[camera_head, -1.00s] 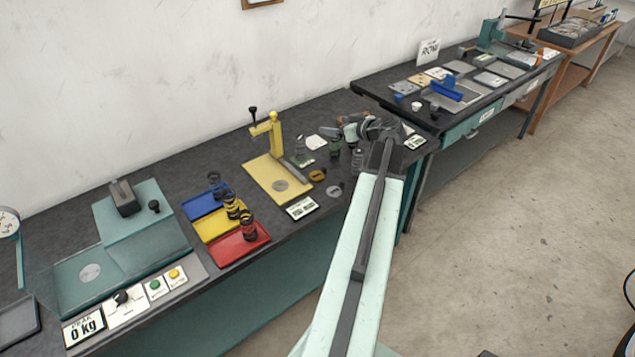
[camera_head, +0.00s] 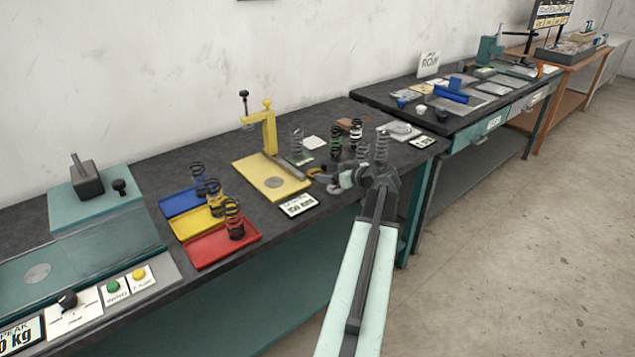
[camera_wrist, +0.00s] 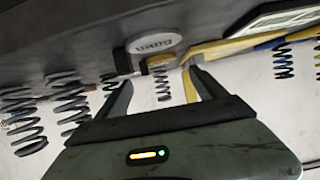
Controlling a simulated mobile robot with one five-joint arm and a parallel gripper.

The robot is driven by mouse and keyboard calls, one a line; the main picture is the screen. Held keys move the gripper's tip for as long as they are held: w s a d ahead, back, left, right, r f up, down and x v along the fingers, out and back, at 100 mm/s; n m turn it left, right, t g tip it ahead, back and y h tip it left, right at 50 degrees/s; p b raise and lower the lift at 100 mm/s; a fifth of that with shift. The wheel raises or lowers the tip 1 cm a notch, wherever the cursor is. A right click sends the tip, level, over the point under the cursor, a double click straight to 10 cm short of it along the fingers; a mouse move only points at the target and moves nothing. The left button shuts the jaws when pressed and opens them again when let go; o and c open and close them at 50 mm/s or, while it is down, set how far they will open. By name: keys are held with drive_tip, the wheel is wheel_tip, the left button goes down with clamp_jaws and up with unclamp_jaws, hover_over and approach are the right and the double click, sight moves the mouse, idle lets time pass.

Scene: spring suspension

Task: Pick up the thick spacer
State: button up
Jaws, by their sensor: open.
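Two small round pieces lie beside the yellow press base: a brownish-yellow one (camera_head: 314,171) and a grey one (camera_head: 333,188). I cannot tell for sure which is the thick spacer. My gripper (camera_head: 342,179) is open, low over the bench right by them, and partly covers them in the head view. In the wrist view, which looks upside down, the grey disc (camera_wrist: 154,43) with lettering and a yellowish piece (camera_wrist: 160,60) show ahead, between the directions of the two fingers (camera_wrist: 159,78). Nothing is visibly held.
The yellow press (camera_head: 270,133) stands left of my gripper, with a display card (camera_head: 298,206) in front. Several coil springs (camera_head: 297,143) stand behind. Blue, yellow and red (camera_head: 205,249) trays with springs are farther left. A second bench (camera_head: 490,95) stands at right.

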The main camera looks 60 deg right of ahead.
sight(313, 169)
drive_tip(key=b+x, duration=0.3)
drive_tip(key=x, duration=0.4)
drive_tip(key=shift+w+d+f, duration=0.15)
drive_tip(key=shift+w+d, duration=0.05)
drive_tip(key=shift+w, duration=0.15)
drive_tip(key=c, duration=1.2)
wheel_tip(313, 169, up, 4)
drive_tip(key=p, duration=0.4)
drive_tip(key=s+a, duration=0.2)
drive_tip(key=s, duration=0.5)
drive_tip(key=s+a+r+p, duration=0.1)
drive_tip(key=s+a, duration=0.2)
drive_tip(key=s, duration=0.5)
drive_tip(key=shift+s, duration=0.15)
